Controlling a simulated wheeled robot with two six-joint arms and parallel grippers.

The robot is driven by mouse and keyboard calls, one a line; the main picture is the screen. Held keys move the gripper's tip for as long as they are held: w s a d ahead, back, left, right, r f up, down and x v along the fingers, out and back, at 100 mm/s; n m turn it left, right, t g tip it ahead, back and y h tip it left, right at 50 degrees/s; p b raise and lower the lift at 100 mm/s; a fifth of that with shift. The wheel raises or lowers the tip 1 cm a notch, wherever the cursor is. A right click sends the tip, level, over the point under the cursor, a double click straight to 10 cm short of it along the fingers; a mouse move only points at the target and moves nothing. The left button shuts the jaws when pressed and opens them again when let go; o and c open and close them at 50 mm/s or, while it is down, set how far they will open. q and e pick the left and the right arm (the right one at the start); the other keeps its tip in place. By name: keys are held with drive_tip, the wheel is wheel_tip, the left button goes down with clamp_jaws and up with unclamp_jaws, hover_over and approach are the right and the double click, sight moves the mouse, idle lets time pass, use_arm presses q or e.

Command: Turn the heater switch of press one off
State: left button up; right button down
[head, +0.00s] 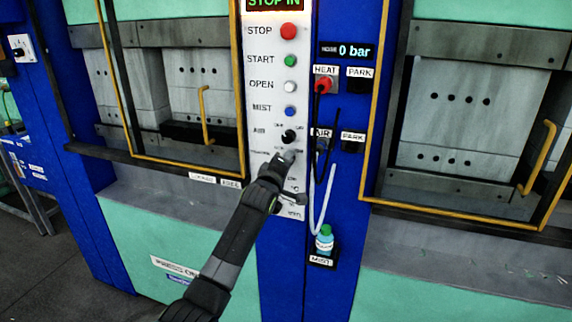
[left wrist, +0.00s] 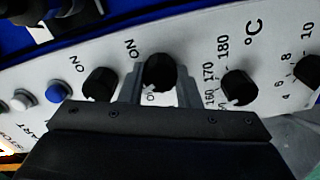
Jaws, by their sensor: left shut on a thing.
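The control panel of press one (head: 260,95) stands in the middle of the head view, with a row of buttons and knobs. My left gripper (head: 287,158) is at the heater switch, just below the black air knob (head: 289,136), and hides most of that switch there. In the left wrist view the heater switch is a black round knob (left wrist: 159,70). My left gripper (left wrist: 160,88) is shut on it, one finger on each side. A white mark shows at the knob's lower left edge, beside partly hidden letters. "ON" is printed at its upper left. My right gripper is out of view.
In the left wrist view the air knob (left wrist: 98,82) and temperature knob (left wrist: 239,88) flank the switch closely. Hoses and a bottle (head: 324,240) hang right of the panel. Yellow-framed doors (head: 205,115) stand on both sides.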

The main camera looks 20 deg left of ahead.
use_arm(q)
drive_tip(key=shift+n, duration=0.5)
drive_tip(key=o, duration=1)
drive_tip(key=shift+s, duration=0.1)
drive_tip(key=s+b, duration=0.1)
drive_tip(key=s, duration=0.4)
drive_tip(key=s+b, duration=0.1)
drive_tip(key=s, duration=0.5)
drive_tip(key=s+b, duration=0.1)
drive_tip(key=s, duration=0.5)
drive_tip(key=shift+s+a, duration=0.1)
drive_tip(key=shift+a, duration=0.2)
drive_tip(key=shift+f, duration=0.15)
